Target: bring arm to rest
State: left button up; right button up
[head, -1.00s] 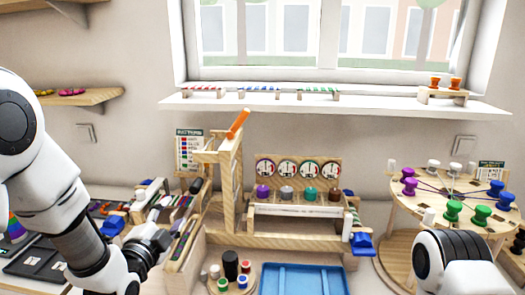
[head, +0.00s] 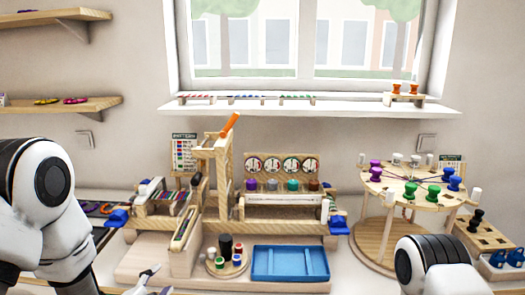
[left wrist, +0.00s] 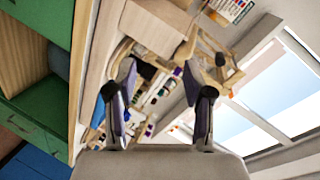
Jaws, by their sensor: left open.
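My left gripper (head: 160,279) is low at the bottom edge of the head view, in front of the wooden bead boards. Its fingers are apart with nothing between them. In the left wrist view its two open fingers (left wrist: 164,100) frame empty space, with the bench and window beyond. My left arm comes in from the left, bent downward. My right arm shows as a white and black link at the lower right of the head view; its gripper is out of the picture.
A blue tray (head: 290,278) and a small round stand of pegs (head: 215,267) lie near the left gripper. A wooden frame with an orange lever (head: 230,124) rises behind. A round peg table (head: 385,190) stands at right, beside my right arm.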

pick_arm(q)
jog(key=s+f+n+g, duration=0.2)
jog(key=s+f+g, duration=0.2)
jog(key=s+f, duration=0.65)
jog(key=s+f+n+g, duration=0.2)
jog(key=s+f+g, duration=0.4)
jog(key=f, duration=0.7)
jog(key=s+f+n+g, duration=0.2)
jog(key=s+n, duration=0.3)
jog(key=s, duration=0.3)
jog(key=s+a+f+n+g+y, duration=0.1)
jog(key=s+f+n+g, duration=0.1)
jog(key=s+n, duration=0.3)
jog(key=s+g, duration=0.1)
jog(key=s, duration=0.1)
jog(key=shift+s, duration=0.4)
jog(key=shift+a, duration=0.1)
